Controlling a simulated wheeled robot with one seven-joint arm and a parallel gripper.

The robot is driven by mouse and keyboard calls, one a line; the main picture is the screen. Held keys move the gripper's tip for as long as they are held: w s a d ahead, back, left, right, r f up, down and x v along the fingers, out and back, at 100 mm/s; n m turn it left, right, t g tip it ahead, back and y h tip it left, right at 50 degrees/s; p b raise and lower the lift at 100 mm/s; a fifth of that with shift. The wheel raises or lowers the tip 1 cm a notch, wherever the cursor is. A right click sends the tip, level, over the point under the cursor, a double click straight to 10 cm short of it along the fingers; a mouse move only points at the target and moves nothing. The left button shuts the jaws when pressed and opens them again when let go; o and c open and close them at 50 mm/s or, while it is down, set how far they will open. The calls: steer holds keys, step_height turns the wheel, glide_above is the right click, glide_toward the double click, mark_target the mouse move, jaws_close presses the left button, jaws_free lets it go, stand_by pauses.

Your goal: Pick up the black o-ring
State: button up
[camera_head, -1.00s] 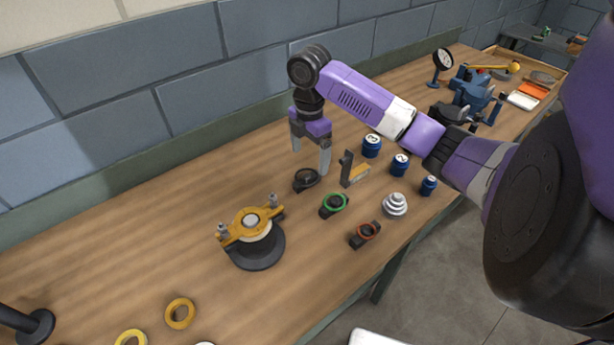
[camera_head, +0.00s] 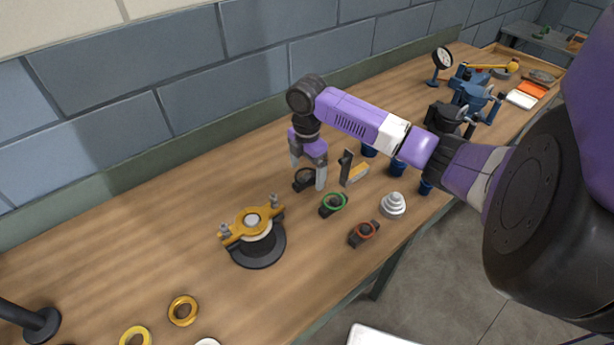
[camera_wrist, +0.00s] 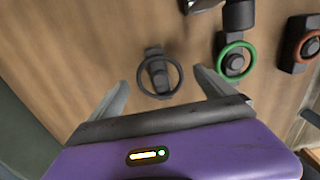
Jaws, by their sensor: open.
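The black o-ring (camera_wrist: 180,78) rests around the post of a small dark holder (camera_wrist: 155,58) on the bench. In the head view the black o-ring (camera_head: 305,177) is partly hidden by my gripper. My gripper (camera_head: 308,179) is open and points down over it, with one finger on each side in the picture. In the wrist view the fingers of my gripper (camera_wrist: 160,88) stand apart to the left and right of the ring, and nothing is between them but the ring and its holder below.
A green ring (camera_head: 335,203) and a red ring (camera_head: 364,232) sit on similar holders nearby. An upright dark bracket (camera_head: 346,165) stands close on the right. The casing with a yellow clamp (camera_head: 255,235) is front left.

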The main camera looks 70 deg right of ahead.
steer(key=shift+f, duration=0.2)
steer(key=shift+c, duration=0.2)
steer(key=c, duration=1.8)
